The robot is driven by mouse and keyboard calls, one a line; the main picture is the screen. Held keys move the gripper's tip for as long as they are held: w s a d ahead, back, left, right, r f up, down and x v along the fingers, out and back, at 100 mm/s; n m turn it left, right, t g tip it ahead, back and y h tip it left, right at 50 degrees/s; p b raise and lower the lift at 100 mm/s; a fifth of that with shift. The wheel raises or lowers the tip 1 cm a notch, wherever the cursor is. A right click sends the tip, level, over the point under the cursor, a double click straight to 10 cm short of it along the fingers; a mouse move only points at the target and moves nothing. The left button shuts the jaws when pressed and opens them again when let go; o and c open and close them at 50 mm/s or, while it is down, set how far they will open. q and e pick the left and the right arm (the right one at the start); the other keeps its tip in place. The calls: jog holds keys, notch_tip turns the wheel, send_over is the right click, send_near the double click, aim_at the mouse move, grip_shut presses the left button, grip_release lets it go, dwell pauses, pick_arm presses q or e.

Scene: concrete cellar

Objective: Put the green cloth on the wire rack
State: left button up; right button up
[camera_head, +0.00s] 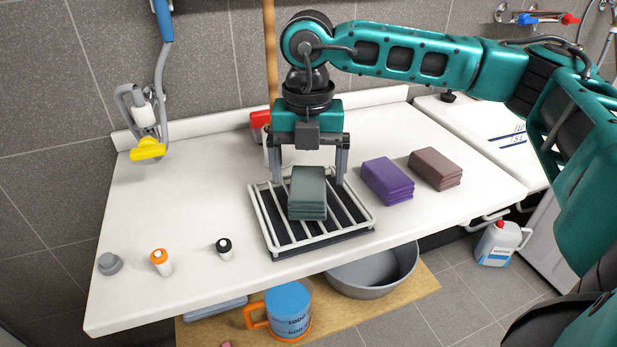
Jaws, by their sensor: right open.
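The green cloth (308,195) is a folded grey-green stack. It lies on the wire rack (268,222), a white wire grid over a dark base near the front of the white table. My right gripper (308,178) comes down from above, just behind and over the cloth. Its two fingers are spread wide, one on each side of the cloth's far end, and it is open. Whether a finger touches the cloth cannot be told. My left gripper is not in view.
A purple cloth (388,180) and a brown cloth (435,168) lie right of the rack. Small bottles with orange (161,262) and black (224,249) caps and a grey knob-like piece (109,264) stand at the front left. A red-topped container (262,125) stands behind the gripper. The table's left middle is clear.

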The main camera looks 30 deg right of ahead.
aim_at(308, 182)
notch_tip(308, 182, up, 9)
jog(key=shift+r+p, duration=0.15)
jog(key=shift+p, duration=0.15)
dwell(0.5)
